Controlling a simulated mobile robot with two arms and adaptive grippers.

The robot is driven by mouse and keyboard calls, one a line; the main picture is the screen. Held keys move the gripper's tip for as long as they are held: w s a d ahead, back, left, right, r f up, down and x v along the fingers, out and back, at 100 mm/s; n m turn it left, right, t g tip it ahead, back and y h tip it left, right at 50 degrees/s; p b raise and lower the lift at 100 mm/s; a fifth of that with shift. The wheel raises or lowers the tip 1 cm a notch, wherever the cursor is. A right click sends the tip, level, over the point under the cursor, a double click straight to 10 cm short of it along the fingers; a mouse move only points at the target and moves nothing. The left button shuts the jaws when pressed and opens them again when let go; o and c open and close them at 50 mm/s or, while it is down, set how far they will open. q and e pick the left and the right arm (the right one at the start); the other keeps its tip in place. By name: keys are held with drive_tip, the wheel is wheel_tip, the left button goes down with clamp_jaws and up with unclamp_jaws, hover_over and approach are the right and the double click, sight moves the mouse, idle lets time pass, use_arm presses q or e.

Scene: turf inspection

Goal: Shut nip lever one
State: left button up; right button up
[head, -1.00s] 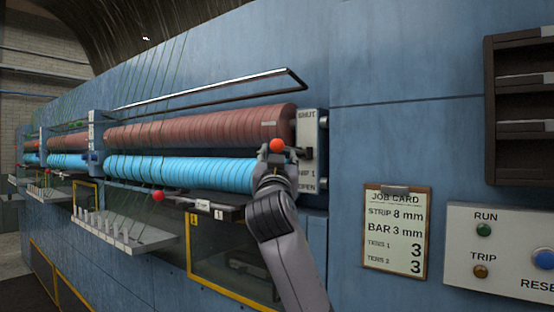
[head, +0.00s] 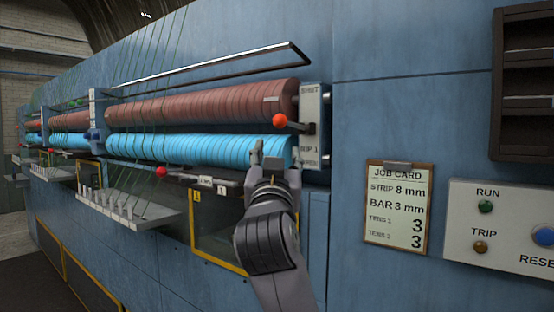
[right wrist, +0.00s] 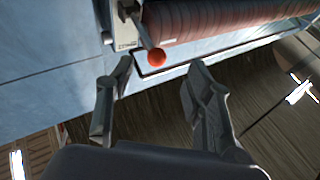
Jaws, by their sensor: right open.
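Nip lever one is a dark arm with a red ball knob (head: 280,120), on the pale plate (head: 311,100) marked SHUT at the top, NIP 1 and OPEN at the bottom. The lever sticks out at about mid-height of the plate. My right gripper (head: 277,155) is open and empty, just below the knob and apart from it, in front of the blue roller. In the right wrist view, the knob (right wrist: 157,57) is beyond the spread fingertips (right wrist: 160,68), roughly between them. My left gripper is not in view.
A brown roller (head: 200,102) lies above the blue roller (head: 190,147). A second red knob (head: 161,172) is farther left, near a pegged shelf (head: 130,208). To the right are a job card (head: 397,208) and a button panel (head: 500,220). A metal bar (head: 220,67) runs above the rollers.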

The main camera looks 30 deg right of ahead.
drive_tip(key=shift+s+a+f, duration=0.25)
drive_tip(key=shift+s, duration=0.2)
